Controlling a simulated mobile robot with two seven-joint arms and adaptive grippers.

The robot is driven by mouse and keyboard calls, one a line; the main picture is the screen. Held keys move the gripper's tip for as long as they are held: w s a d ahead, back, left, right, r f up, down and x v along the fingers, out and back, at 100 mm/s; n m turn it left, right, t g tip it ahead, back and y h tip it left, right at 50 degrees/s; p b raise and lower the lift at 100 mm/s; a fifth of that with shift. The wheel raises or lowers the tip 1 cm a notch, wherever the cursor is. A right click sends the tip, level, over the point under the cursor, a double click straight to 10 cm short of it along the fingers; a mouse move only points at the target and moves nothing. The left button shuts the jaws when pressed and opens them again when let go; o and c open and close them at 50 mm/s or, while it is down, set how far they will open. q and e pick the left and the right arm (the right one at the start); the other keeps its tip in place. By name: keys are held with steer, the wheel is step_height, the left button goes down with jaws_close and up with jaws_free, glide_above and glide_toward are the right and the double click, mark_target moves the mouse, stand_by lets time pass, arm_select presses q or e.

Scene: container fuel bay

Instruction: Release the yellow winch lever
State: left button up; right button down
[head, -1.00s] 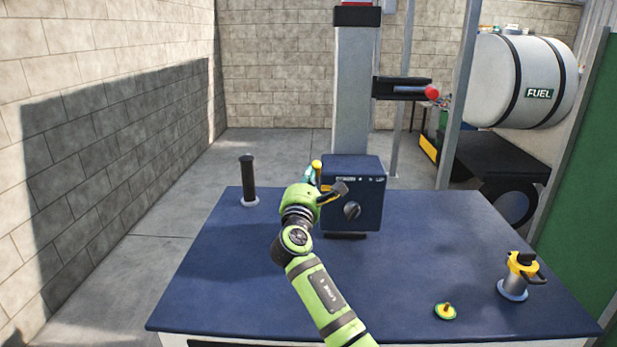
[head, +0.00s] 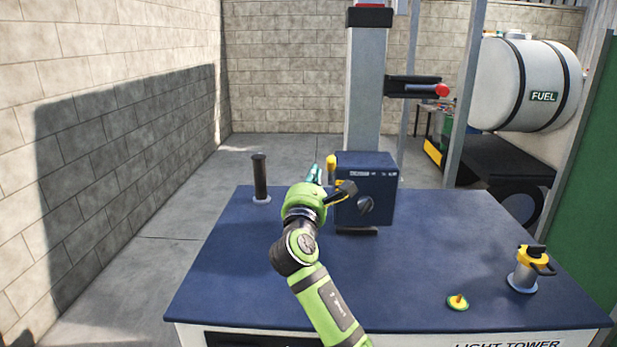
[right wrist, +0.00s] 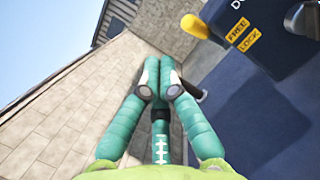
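The winch lever's yellow end (head: 331,166) shows at the left side of the dark blue winch box (head: 372,187) in the head view. In the right wrist view the yellow lever (right wrist: 194,26) sticks out from the box beside yellow FREE and LOCK labels (right wrist: 241,35). My right gripper (head: 315,175) is just left of the lever, apart from it and partly hidden by its own wrist. In the wrist view its teal fingertips (right wrist: 159,72) are together, with nothing seen between them. My left gripper is out of view.
The box stands on a blue deck (head: 440,260) before a grey mast (head: 368,90). A black upright handle (head: 260,178) stands at the back left. A yellow-topped fitting (head: 525,268) and a small green-yellow cap (head: 458,301) are at the right front. The deck between is clear.

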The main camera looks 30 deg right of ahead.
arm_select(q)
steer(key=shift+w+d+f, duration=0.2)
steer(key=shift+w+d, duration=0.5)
arm_select(e)
steer(key=shift+s+a+r, duration=0.8)
